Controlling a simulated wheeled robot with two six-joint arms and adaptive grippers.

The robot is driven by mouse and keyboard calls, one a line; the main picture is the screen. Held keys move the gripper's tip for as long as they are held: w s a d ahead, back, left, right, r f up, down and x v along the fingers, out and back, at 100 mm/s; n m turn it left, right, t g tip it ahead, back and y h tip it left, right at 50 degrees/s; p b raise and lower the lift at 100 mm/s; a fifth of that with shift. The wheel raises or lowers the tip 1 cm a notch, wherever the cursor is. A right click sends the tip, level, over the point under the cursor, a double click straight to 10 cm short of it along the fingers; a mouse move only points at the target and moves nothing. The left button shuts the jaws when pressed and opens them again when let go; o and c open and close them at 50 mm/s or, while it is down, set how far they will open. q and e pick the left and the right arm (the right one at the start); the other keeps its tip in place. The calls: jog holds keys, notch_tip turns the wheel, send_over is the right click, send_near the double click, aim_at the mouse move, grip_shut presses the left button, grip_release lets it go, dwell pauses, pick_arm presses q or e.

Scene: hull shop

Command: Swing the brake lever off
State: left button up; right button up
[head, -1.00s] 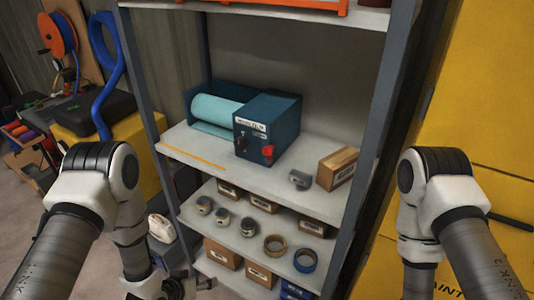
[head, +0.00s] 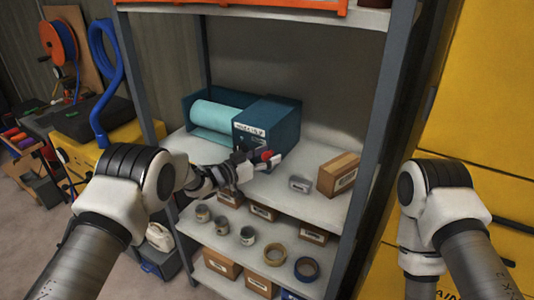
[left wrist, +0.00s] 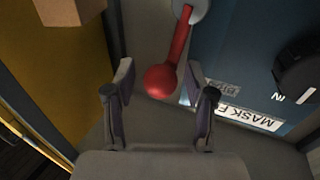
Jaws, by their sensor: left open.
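The brake lever is a red arm with a round red knob (left wrist: 160,79); in the left wrist view it runs from a grey hub (left wrist: 190,8) on the dark blue box's face. In the head view the red knob (head: 266,156) is at the lower right of the blue film box (head: 275,122). My left gripper (head: 257,163) is in front of that face. In the left wrist view its fingers (left wrist: 159,84) are open, one on each side of the knob, with gaps visible. Depth between knob and fingertips is hard to judge. My right gripper is out of view.
A black dial (left wrist: 300,75) marked IN sits beside the lever. A teal film roll (head: 215,117) lies left of the box. A cardboard box (head: 339,174) and a small grey item (head: 300,184) stand to its right. Cans and tape rolls are on the shelf below.

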pick_arm(q)
jog(key=shift+a, duration=0.1)
grip_shut()
jog(key=shift+s, duration=0.1)
jog(key=d+m+b, duration=0.1)
jog(key=s+f+m+y+b, duration=0.1)
jog(key=m+b, duration=0.1)
jog(key=shift+d+g, duration=0.3)
jog(key=shift+d, duration=0.05)
jog(key=shift+s+d+f+m+y+b, duration=0.25)
jog(key=shift+d+m+y+b, duration=0.15)
jog(key=shift+m+b, duration=0.4)
jog(key=shift+s+d+f+m+y+b, duration=0.1)
jog(key=shift+d+f+m+y+b, duration=0.25)
jog(key=shift+m+b, duration=0.45)
jog(key=shift+a+r, duration=0.1)
jog(key=shift+r, duration=0.05)
